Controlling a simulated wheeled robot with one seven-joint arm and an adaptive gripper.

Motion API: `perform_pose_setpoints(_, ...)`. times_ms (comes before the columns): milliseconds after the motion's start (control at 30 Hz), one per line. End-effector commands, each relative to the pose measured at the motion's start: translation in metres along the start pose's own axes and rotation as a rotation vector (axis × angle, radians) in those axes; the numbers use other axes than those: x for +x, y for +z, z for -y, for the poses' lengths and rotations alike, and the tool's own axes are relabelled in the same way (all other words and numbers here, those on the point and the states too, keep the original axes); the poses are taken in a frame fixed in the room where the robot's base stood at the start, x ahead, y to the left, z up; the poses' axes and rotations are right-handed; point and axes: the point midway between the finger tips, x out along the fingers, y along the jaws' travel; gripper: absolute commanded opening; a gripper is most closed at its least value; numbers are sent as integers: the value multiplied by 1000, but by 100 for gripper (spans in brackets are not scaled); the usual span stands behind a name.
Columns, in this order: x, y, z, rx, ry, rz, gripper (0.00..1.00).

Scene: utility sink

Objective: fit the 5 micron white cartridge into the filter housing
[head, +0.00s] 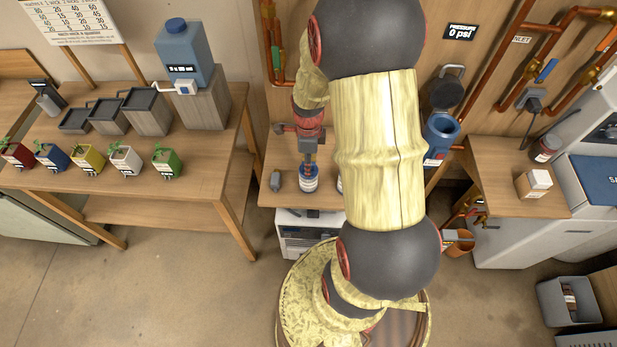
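My gripper (308,158) points down over the wooden counter, at the left of my arm. Its fingertips are at the top of a small blue and white cylinder (309,184) standing upright on the counter. I cannot tell whether they grip it, or whether it is the 5 micron cartridge, because its label is too small to read. A sliver of another white item (340,185) shows beside it, mostly hidden by my arm. The blue filter housing (439,132) is on the wall side, right of my arm, with its top open. A dark round cap (445,93) is above it.
A grey object (276,181) lies left of the cylinder. A wooden shelf (490,185) at right holds a small white-topped box (534,182) and a dark jar (544,149). Copper pipes (500,55) run along the wall. A grey bin (568,301) stands on the floor.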

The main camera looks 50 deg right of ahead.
Motion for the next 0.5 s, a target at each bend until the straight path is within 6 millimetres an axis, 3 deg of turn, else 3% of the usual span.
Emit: perform_pose_setpoints(500, 0, 0, 0, 0, 1, 0, 7)
